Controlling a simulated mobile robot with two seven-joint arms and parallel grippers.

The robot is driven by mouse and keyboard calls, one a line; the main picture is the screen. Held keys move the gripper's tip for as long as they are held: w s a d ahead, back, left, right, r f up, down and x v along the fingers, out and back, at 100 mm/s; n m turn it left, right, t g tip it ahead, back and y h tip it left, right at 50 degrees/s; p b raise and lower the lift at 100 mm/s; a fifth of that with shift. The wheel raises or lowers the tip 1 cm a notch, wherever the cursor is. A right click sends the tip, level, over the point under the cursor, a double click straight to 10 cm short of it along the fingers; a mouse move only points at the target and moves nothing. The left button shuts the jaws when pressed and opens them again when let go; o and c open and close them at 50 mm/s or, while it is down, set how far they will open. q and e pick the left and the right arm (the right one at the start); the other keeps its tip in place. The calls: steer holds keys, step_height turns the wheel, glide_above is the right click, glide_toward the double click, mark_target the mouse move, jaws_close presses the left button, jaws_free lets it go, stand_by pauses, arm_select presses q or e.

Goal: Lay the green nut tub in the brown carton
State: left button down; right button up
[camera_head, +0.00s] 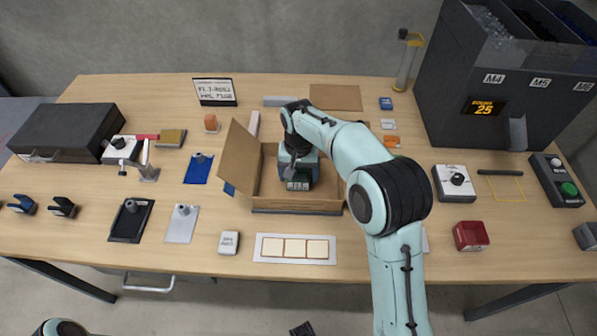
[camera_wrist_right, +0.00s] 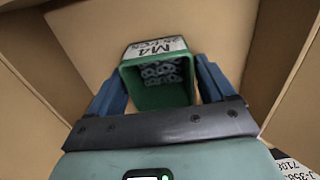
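The green nut tub (camera_wrist_right: 158,93) is inside the brown carton (camera_wrist_right: 90,35), its open mouth towards the wrist camera, with grey nuts and a white M4 label showing. The open carton (camera_head: 238,160) stands mid-table in the head view, one flap raised at left. My right gripper (camera_wrist_right: 158,80) reaches down into it, its blue fingers on either side of the tub. A narrow gap shows beside the right-hand finger, so it looks open around the tub. The tub is mostly hidden by my arm in the head view. My left gripper is not clearly in view.
A white tray with three cream squares (camera_head: 295,248) lies in front of the carton. A white box (camera_head: 229,242) is left of it. The dark M4/M5/M6 dispenser (camera_head: 480,90) rises at back right.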

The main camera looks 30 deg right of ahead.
steer(key=shift+o, duration=0.6)
step_height(320, 180, up, 12)
steer(key=p, duration=0.2)
steer(key=shift+r, duration=0.2)
